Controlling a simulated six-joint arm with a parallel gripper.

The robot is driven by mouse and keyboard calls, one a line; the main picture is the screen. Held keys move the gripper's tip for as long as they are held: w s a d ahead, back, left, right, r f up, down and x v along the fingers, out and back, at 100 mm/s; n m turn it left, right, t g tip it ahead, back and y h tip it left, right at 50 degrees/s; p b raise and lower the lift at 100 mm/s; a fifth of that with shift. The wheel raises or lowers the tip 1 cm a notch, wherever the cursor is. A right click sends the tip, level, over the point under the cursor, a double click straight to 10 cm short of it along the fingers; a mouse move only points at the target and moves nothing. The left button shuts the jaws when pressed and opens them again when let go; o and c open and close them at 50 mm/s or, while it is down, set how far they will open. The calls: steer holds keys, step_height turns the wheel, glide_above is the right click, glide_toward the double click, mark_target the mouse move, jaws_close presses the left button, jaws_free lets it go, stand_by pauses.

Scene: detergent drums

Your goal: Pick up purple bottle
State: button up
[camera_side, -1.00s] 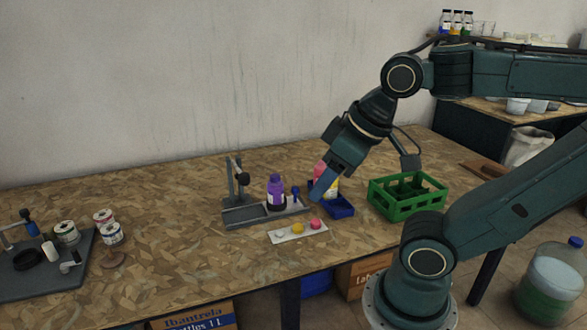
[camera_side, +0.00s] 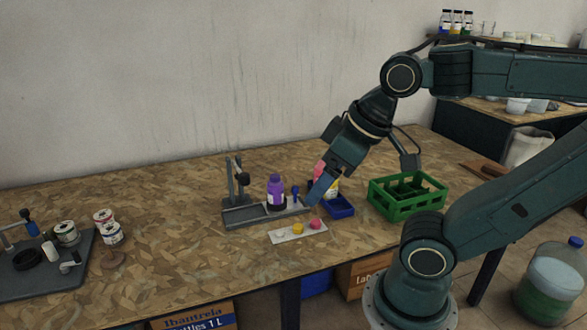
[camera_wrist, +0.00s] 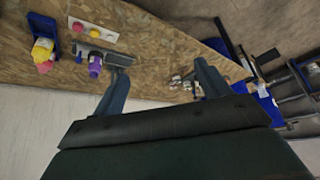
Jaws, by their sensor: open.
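The purple bottle (camera_side: 275,192) stands upright on the grey stand (camera_side: 246,222), near its middle. It also shows in the wrist view (camera_wrist: 95,63), at the upper left. My gripper (camera_side: 311,202) is to the right of the bottle in the side view, its blue fingers pointing down and left, apart from the bottle. In the wrist view my gripper (camera_wrist: 160,72) has its two fingers spread wide with nothing between them, and the bottle lies beyond the left finger.
A blue tray (camera_side: 341,207) and a pink-and-yellow bottle (camera_side: 333,187) are close by my gripper. A green crate (camera_side: 407,197) stands farther right. A white strip (camera_side: 284,237) with yellow and pink pieces lies in front of the stand.

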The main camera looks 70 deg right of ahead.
steer(key=w+d+r+m+g, duration=0.25)
steer(key=w+d+m, duration=0.25)
steer(key=w, duration=0.6)
steer(key=m+g, duration=0.3)
steer(key=m, duration=0.8)
glide_above(276, 176)
step_height(276, 176, down, 16)
step_height(276, 176, down, 7)
steer(key=shift+w+d+f, duration=0.1)
steer(key=shift+f, duration=0.6)
